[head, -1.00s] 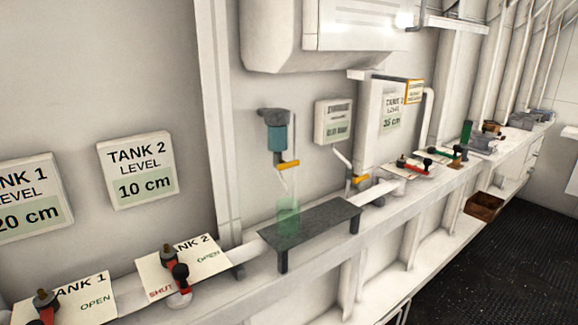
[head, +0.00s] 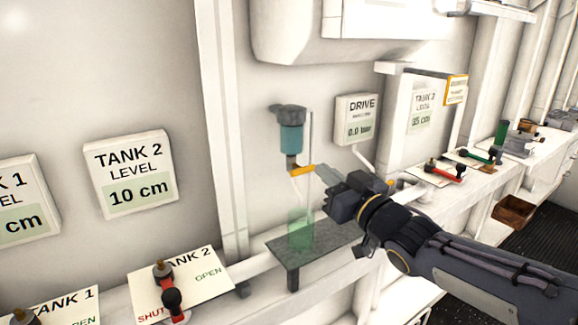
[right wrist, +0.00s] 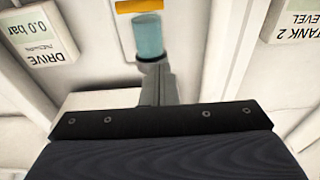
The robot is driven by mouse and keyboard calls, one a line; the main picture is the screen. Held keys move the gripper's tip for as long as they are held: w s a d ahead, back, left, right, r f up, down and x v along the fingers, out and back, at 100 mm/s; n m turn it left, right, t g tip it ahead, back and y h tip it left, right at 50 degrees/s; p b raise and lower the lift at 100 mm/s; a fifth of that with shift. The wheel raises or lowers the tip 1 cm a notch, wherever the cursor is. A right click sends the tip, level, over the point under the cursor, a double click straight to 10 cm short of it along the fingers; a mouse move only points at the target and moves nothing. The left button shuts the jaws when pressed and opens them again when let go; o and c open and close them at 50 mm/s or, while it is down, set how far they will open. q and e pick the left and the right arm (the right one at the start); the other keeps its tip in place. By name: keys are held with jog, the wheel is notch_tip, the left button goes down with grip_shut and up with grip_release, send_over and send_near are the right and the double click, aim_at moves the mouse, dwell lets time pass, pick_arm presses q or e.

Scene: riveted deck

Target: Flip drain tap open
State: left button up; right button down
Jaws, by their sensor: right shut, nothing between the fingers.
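A teal filter bowl (head: 291,138) with a grey cap hangs on the wall. A yellow tap lever (head: 303,170) sticks out to the right just below it. A clear green cup (head: 300,232) stands below. My right gripper (head: 326,189) is shut and empty, to the right of and slightly below the lever; I cannot tell whether they touch. The right wrist view shows the closed fingers (right wrist: 158,86) pointing toward the teal bowl (right wrist: 149,37) and a yellow bar (right wrist: 139,6), upside down. My left gripper is not in view.
The cup stands on a dark shelf (head: 290,253) on legs. A drive gauge (head: 358,120) reads 0.0 bar. Valve plates with red handles (head: 173,302) sit on the ledge at front left, and more valves (head: 445,170) stand at right. A brown box (head: 513,211) is farther right.

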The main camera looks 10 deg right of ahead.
jog(key=r+p, duration=0.2)
jog(key=p, duration=0.1)
send_over(300, 170)
jog(key=s, duration=0.2)
jog(key=shift+w+a+f, duration=0.1)
jog(key=shift+a+f, duration=0.1)
jog(key=shift+a, duration=0.05)
notch_tip(300, 170, down, 3)
jog(key=shift+p, duration=0.45)
jog(key=shift+d+f, duration=0.1)
jog(key=shift+f, duration=0.45)
jog(key=shift+f+b, duration=0.15)
jog(key=shift+b, duration=0.25)
jog(key=shift+n, duration=0.4)
jog(key=shift+b, duration=0.4)
